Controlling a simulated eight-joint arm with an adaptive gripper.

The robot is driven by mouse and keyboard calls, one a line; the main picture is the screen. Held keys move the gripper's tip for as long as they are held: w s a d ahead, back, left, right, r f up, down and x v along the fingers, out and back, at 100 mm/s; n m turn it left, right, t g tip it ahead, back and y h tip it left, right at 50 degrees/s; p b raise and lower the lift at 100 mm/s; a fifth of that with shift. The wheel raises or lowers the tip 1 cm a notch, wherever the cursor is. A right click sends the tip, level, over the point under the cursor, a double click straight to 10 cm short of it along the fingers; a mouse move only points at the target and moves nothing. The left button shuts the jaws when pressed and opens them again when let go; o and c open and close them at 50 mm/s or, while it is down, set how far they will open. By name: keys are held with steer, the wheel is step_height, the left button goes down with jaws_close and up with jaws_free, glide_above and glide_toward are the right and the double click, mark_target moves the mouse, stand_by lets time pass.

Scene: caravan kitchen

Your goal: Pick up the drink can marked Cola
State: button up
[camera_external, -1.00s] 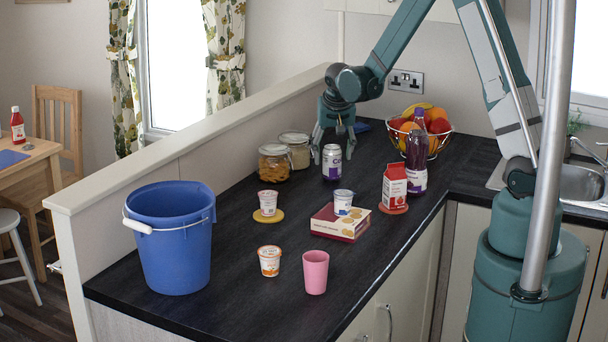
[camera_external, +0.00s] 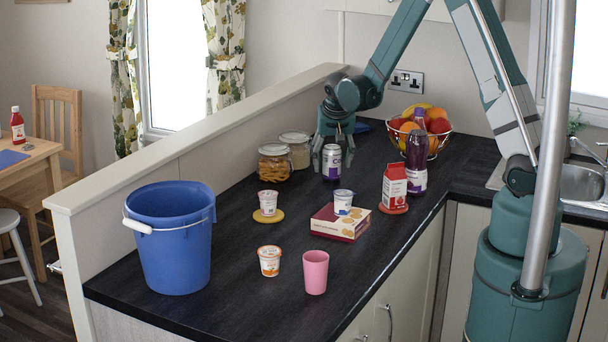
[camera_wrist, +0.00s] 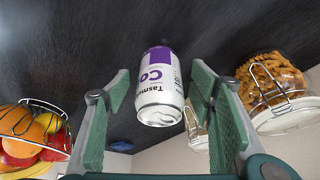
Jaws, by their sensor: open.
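The drink can (camera_external: 331,163) is white and purple with a silver top and stands upright on the dark worktop, near the glass jars. In the wrist view the can (camera_wrist: 159,88) shows a purple band with "Co" readable; the rest of the word is cut off by the can's curve. My gripper (camera_external: 333,168) is lowered at the can, its fingers pointing down. In the wrist view my gripper (camera_wrist: 160,95) is open, with one green pad to each side of the can. Clear gaps show between the pads and the can.
Two glass jars (camera_external: 274,163) stand to the left of the can. A purple bottle (camera_external: 416,165) and a fruit bowl (camera_external: 440,140) stand to the right. A biscuit box (camera_external: 341,226), a red carton (camera_external: 394,185) and a blue bucket (camera_external: 170,245) are nearer the front.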

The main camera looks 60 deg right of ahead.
mark_target(332, 145)
steer(key=shift+x, duration=1.15)
steer(key=c, duration=1.1)
steer(key=shift+r, duration=0.2)
steer(key=shift+r, duration=4.85)
